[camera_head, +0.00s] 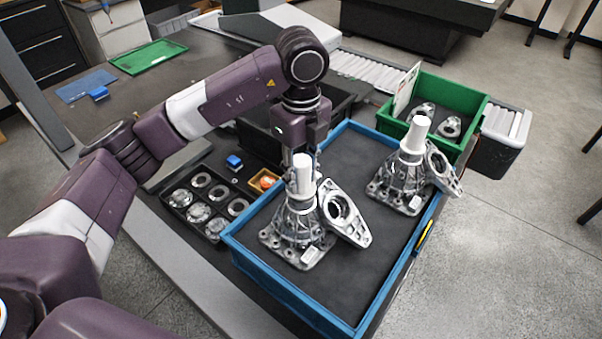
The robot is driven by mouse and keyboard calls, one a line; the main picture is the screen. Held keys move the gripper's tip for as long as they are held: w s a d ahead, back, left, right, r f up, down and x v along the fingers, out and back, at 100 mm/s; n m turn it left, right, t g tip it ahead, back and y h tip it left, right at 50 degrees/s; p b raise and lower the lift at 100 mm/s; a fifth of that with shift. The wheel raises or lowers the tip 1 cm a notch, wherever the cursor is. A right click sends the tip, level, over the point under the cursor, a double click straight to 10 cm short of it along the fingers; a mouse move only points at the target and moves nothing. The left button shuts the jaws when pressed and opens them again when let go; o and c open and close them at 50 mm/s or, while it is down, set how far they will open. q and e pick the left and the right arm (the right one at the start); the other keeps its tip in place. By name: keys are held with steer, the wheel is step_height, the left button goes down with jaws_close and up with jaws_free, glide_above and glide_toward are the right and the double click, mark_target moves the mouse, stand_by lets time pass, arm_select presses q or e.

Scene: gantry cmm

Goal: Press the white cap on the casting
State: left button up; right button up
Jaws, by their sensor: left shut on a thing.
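Two grey metal castings stand in a blue-rimmed tray (273,287) with a dark floor. The near casting (297,222) has a white cap (303,180) upright on its top. The far casting (401,172), at the right, also has a white cap (416,134) on top. My left gripper (303,158) points down at the near casting and is shut on its white cap. The fingertips are partly hidden, and I cannot tell how firmly the cap sits. My right gripper is not in view.
A black tray (192,182) of metal rings lies left of the blue tray, with a small orange box (263,181) beside it. A green bin (462,92) with parts stands behind the far casting. A green tray (148,57) lies at the back left. The blue tray's front right floor is clear.

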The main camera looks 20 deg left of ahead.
mark_target(301, 160)
arm_select(q)
steer(key=shift+f, duration=0.1)
stand_by(0.6)
steer(key=o, duration=1)
steer(key=shift+o, duration=0.5)
steer(key=o, duration=0.4)
steer(key=shift+r, duration=0.2)
steer(key=shift+r+p, duration=2.05)
steer(key=shift+r, duration=1.35)
